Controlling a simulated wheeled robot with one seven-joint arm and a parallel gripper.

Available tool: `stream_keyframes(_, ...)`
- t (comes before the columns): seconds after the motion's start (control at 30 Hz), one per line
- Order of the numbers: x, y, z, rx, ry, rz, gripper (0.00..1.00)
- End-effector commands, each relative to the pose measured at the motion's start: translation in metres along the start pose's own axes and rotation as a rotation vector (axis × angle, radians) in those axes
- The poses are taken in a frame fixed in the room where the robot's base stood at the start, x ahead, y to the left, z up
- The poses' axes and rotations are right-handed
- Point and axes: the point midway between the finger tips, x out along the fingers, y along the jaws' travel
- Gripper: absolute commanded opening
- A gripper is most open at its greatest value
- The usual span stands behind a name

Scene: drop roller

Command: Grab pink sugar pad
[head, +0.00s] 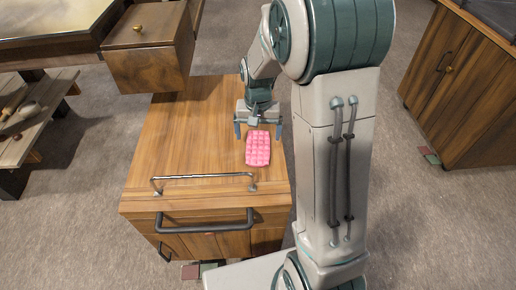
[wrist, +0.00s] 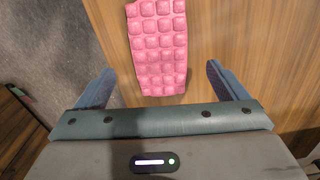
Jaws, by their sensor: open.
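The pink sugar pad (head: 258,150) lies flat on the wooden cabinet top (head: 190,130), near its right edge. It is a rectangular pink sheet with a grid of raised squares. My gripper (head: 258,126) is open at the far end of the pad, pointing down. In the wrist view the pad (wrist: 159,50) lies ahead of and between the two spread fingers (wrist: 158,84). Neither finger is seen touching it. How high the fingertips are above the cabinet top is hard to tell.
A metal rail (head: 203,177) stands along the cabinet top's front edge, with a dark handle (head: 204,220) below. A wooden drawer box (head: 148,45) overhangs the back left. The cabinet top left of the pad is clear. Another cabinet (head: 462,90) stands at far right.

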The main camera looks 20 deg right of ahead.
Motion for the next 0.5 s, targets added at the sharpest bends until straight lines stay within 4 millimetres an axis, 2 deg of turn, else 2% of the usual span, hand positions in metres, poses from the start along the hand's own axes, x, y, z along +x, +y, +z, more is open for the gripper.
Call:
stream_keyframes(0.1, 0.022, 0.000, 0.000, 0.000, -0.004, 0.001, 0.93)
stream_keyframes(0.23, 0.041, 0.000, 0.001, 0.000, -0.003, 0.001, 0.93)
stream_keyframes(0.5, 0.045, 0.000, 0.000, 0.000, -0.001, 0.000, 0.93)
